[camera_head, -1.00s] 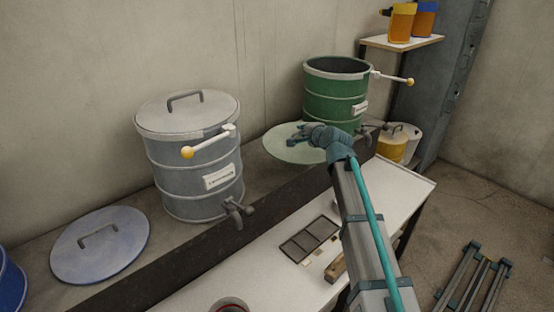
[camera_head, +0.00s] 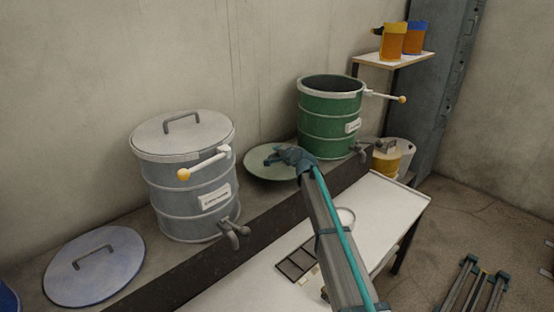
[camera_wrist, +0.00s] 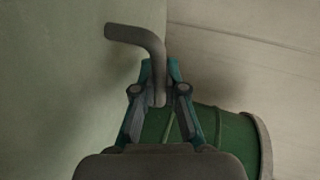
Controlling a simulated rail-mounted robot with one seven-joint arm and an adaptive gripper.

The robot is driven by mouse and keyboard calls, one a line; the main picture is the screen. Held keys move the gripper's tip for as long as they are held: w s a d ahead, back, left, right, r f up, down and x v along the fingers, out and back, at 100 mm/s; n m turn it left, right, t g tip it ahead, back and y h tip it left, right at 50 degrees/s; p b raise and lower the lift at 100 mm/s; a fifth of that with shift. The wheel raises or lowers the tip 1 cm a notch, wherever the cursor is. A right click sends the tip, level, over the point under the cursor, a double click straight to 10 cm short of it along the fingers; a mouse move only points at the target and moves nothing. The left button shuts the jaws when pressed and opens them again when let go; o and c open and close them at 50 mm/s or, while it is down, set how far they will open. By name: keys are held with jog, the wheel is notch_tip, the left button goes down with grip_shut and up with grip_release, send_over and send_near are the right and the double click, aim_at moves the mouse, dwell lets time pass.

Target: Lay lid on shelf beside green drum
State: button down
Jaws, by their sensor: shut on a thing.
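The round grey-green lid (camera_head: 262,170) is between the grey drum (camera_head: 185,178) and the green drum (camera_head: 328,125), low over the back shelf (camera_head: 245,212). My gripper (camera_head: 284,158) is at the lid's right side, shut on its bent grey handle (camera_wrist: 140,37). In the wrist view, my gripper (camera_wrist: 158,85) has the handle between its fingers, and the lid's pale green face (camera_wrist: 50,90) fills the left. The green drum (camera_wrist: 225,135) lies lower right there. I cannot tell if the lid touches the shelf. My arm and gripper hide part of it.
A blue-grey lid (camera_head: 110,272) lies at far left. A white table (camera_head: 385,215) stands in front.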

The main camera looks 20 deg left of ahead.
jog(key=shift+w+a+f, duration=0.4)
jog(key=shift+f, duration=1.8)
jog(key=shift+f, duration=0.1)
jog(key=shift+f, duration=0.1)
jog(key=c, duration=1.2)
grip_release()
